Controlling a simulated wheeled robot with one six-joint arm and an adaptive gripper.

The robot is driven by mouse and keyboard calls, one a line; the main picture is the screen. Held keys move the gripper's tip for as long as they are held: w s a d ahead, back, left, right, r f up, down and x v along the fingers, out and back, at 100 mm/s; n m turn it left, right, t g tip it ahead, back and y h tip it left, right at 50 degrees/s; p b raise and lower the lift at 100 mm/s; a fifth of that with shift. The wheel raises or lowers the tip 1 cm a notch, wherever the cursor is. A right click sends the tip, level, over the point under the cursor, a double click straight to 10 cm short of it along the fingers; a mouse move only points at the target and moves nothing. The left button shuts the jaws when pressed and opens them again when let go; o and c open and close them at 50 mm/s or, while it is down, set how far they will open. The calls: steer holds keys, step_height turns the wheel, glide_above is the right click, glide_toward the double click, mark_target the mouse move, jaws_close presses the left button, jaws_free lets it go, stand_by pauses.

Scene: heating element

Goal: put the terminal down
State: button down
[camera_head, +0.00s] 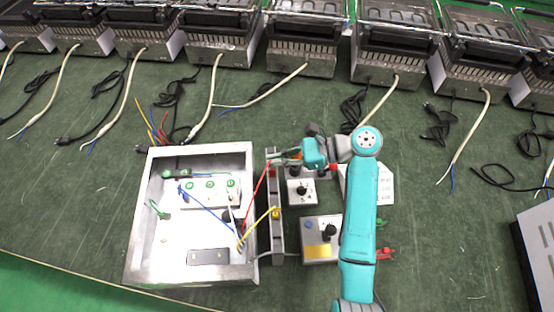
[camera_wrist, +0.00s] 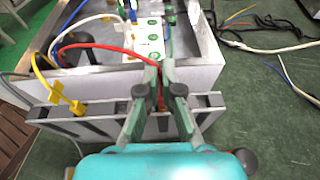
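My gripper (camera_head: 274,161) is over the far end of the grey terminal strip (camera_head: 277,240), just right of the metal box. In the wrist view my gripper's fingers (camera_wrist: 160,82) close in on the end of the red wire (camera_wrist: 110,48). The red terminal (camera_wrist: 162,98) shows between the fingers, low at the strip's slots. The fingers partly hide it, and I cannot tell whether it touches the strip. The red wire (camera_head: 257,191) runs back into the box. A yellow terminal (camera_head: 276,213) sits on the strip nearer the front; it also shows in the wrist view (camera_wrist: 78,108).
The open metal box (camera_head: 140,215) holds a white board (camera_head: 197,193) and blue and green wires. Control boxes with black knobs (camera_head: 329,231) stand close right of the strip. Ovens (camera_head: 300,40) with loose cables line the back.

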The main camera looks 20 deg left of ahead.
steer(key=shift+f, duration=0.4)
steer(key=shift+f, duration=0.1)
steer(key=c, duration=1.3)
jaws_free()
steer(key=v, duration=1.2)
steer(key=shift+s, duration=0.15)
